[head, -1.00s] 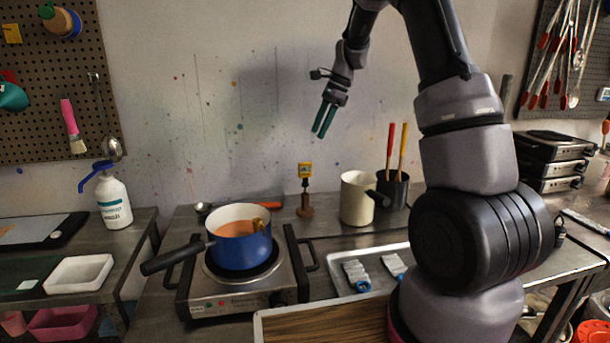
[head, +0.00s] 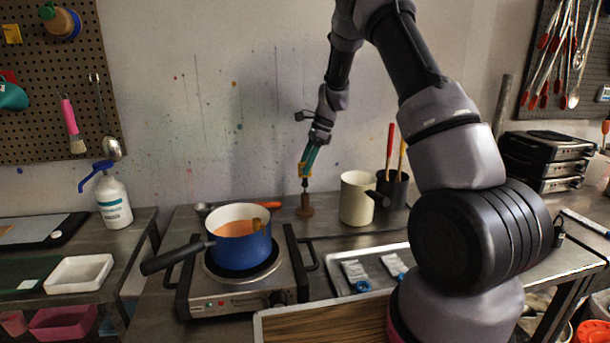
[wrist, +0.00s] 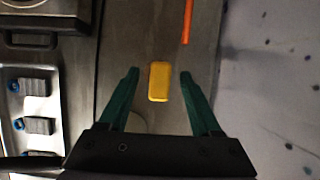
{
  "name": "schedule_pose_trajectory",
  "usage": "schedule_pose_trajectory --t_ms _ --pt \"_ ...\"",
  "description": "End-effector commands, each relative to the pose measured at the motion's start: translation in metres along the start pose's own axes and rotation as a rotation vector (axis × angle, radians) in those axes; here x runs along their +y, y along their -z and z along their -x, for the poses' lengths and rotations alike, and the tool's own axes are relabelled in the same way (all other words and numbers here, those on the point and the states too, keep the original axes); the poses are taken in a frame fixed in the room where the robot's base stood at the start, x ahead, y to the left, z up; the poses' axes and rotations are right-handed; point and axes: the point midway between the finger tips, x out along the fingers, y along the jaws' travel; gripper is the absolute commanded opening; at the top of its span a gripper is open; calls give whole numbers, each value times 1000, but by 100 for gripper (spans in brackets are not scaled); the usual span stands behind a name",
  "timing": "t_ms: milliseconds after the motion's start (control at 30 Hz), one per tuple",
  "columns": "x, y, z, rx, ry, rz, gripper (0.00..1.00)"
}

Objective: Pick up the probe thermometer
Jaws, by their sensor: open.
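The probe thermometer (head: 304,170) has a yellow head and stands upright in a small brown holder (head: 305,208) on the steel counter, behind the hot plate. In the wrist view its yellow head (wrist: 159,82) shows from above, between my fingers and apart from both. My gripper (head: 308,163) points down at the yellow head, with its green fingers overlapping it in the head view. In the wrist view my gripper (wrist: 160,75) is open, one finger on each side of the head. The thermometer's stem and holder are hidden below the head there.
A cream pitcher (head: 356,198) and a black crock (head: 392,190) with red and yellow handles stand close to the right. A blue pot (head: 240,250) sits on the hot plate (head: 240,300) in front. An orange-handled tool (head: 258,206) lies to the left.

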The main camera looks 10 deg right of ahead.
Motion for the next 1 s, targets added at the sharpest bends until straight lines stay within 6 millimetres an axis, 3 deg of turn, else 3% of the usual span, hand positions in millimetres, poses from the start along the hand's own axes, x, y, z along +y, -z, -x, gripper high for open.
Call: schedule_pose_trajectory --t_ms 300,333,500,833,1000 --pt "0 0 -10 0 0 0 65" --pt "0 0 -10 0 0 0 61" --pt "0 0 -9 0 0 -1 0" --pt "0 -1 -6 0 1 -1 0" --pt "-1 -10 16 0 4 0 0"
